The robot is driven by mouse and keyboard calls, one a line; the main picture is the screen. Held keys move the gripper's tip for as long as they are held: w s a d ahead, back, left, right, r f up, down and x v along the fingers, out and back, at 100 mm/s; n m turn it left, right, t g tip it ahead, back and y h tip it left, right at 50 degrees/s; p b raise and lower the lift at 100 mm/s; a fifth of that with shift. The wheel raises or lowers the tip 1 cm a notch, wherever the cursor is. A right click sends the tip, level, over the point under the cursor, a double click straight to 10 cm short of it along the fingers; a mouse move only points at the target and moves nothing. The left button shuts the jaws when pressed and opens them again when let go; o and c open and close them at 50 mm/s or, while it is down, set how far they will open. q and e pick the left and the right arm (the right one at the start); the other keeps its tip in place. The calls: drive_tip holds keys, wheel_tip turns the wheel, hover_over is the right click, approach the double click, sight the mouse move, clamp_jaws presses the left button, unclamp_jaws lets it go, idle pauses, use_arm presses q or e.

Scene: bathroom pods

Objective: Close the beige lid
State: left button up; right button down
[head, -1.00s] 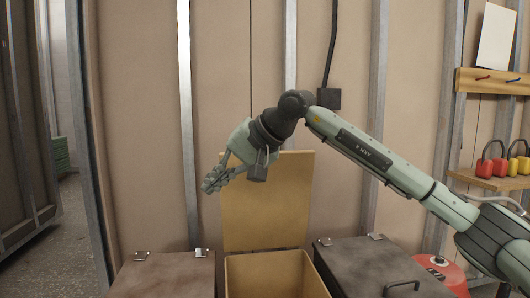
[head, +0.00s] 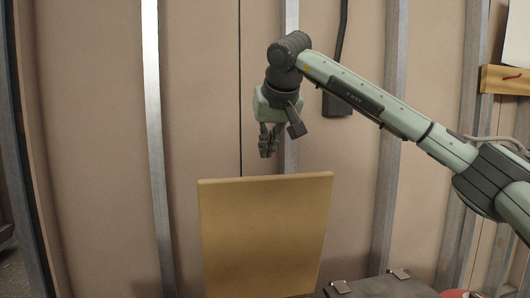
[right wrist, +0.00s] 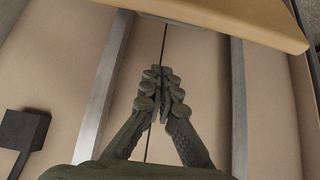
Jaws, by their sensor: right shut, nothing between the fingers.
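The beige lid (head: 264,238) stands upright, open, in the lower middle of the head view. Its edge also shows at the top of the right wrist view (right wrist: 225,18). My right gripper (head: 268,152) is shut and empty, pointing down just above the lid's top edge in the head view, with the wall behind it. Its closed fingers also show in the right wrist view (right wrist: 162,92), apart from the lid in the picture. The box under the lid is out of view. My left gripper is not in view.
A panelled wall (head: 205,100) with metal uprights (head: 158,150) is behind the lid. A dark lid with hinges (head: 378,287) is at the lower right. A wooden rack (head: 505,80) hangs at the right. A black wall fitting (head: 338,102) is behind my right arm.

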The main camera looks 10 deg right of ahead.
sight(266, 178)
drive_tip(key=f, duration=0.3)
drive_tip(key=w+f, duration=0.1)
drive_tip(key=f, duration=0.3)
drive_tip(key=shift+w+f, duration=0.2)
drive_tip(key=shift+f, duration=0.05)
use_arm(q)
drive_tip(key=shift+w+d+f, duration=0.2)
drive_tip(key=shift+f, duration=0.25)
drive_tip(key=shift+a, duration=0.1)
